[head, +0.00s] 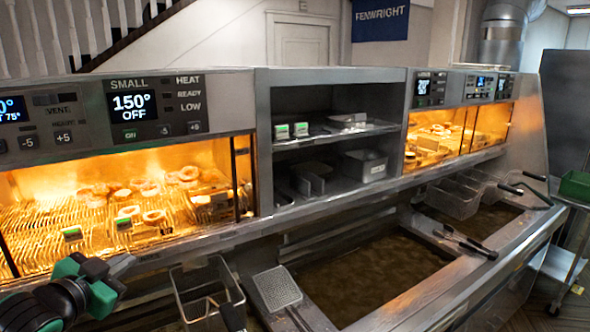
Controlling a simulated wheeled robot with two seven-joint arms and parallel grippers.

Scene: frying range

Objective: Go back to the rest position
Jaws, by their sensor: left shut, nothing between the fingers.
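My left gripper (118,265) is at the lower left of the head view, black with green parts. It is shut and empty, in front of the lit warming cabinet (130,145) and left of a wire fry basket (208,290). My right gripper is not in view.
Onion rings (153,216) lie on racks inside the warming cabinet. A flat perforated scoop (276,287) lies right of the near basket, beside a vat of brown oil (375,265). More baskets (455,197) hang over the far vat. Shelves (330,135) hold metal pans. A green bin (576,185) stands far right.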

